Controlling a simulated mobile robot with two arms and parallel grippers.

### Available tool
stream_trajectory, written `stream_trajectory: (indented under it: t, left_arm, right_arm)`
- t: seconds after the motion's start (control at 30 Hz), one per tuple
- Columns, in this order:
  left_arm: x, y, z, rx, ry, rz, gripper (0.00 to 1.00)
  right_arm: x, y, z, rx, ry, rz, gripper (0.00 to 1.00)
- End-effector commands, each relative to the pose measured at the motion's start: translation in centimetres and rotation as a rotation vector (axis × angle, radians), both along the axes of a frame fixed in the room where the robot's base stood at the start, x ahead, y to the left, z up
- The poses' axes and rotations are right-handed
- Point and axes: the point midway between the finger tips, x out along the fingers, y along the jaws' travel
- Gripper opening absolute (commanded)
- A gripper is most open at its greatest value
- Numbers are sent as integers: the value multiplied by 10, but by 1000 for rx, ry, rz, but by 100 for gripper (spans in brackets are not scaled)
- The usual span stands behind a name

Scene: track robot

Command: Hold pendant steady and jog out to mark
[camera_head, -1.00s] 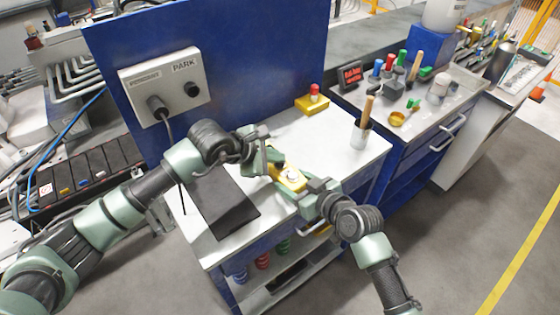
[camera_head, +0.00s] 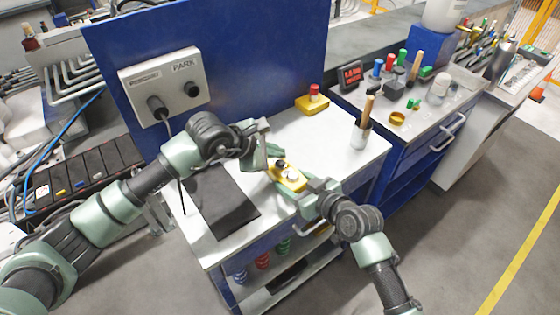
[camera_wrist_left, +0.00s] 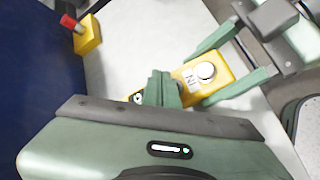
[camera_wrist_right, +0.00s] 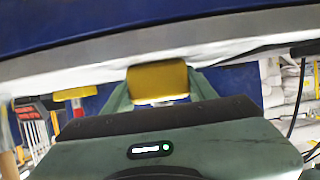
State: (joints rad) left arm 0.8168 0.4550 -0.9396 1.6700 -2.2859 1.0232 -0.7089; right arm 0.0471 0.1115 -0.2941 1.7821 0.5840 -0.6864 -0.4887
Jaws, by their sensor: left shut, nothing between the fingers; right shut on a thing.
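The yellow pendant (camera_head: 285,174) is held above the front of the white bench top (camera_head: 318,143). A pale round knob and a dark button show on its face. My right gripper (camera_head: 301,187) is shut on the pendant's near end; in the right wrist view the pendant (camera_wrist_right: 158,79) sits between its fingers. My left gripper (camera_head: 272,151) is shut and empty, close to the pendant's far end. In the left wrist view its fingers (camera_wrist_left: 161,90) hide part of the pendant (camera_wrist_left: 205,75); I cannot tell whether they touch it. A small dark display (camera_head: 350,75) with red characters stands behind on the right.
A grey box labelled PARK (camera_head: 167,85) is on the blue panel. A dark pad (camera_head: 225,207) lies on the bench's left. A yellow box with a red button (camera_head: 312,103) and a cup of tools (camera_head: 361,136) stand on the bench. A drawer cabinet adjoins at right.

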Motion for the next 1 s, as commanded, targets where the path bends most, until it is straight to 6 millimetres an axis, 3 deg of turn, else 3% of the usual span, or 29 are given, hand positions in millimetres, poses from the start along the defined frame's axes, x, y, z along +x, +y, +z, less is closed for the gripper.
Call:
stream_trajectory:
  t: [0.17,0.6,1.0]
  left_arm:
    - [1,0,7,-1,-2,0,0]
    - [0,0,48,0,-3,-1,0]
    - [0,0,50,0,0,0,0]
  right_arm:
    - [0,0,0,0,0,1,0]
    - [0,0,0,0,0,1,0]
    - [0,0,0,1,1,1,0]
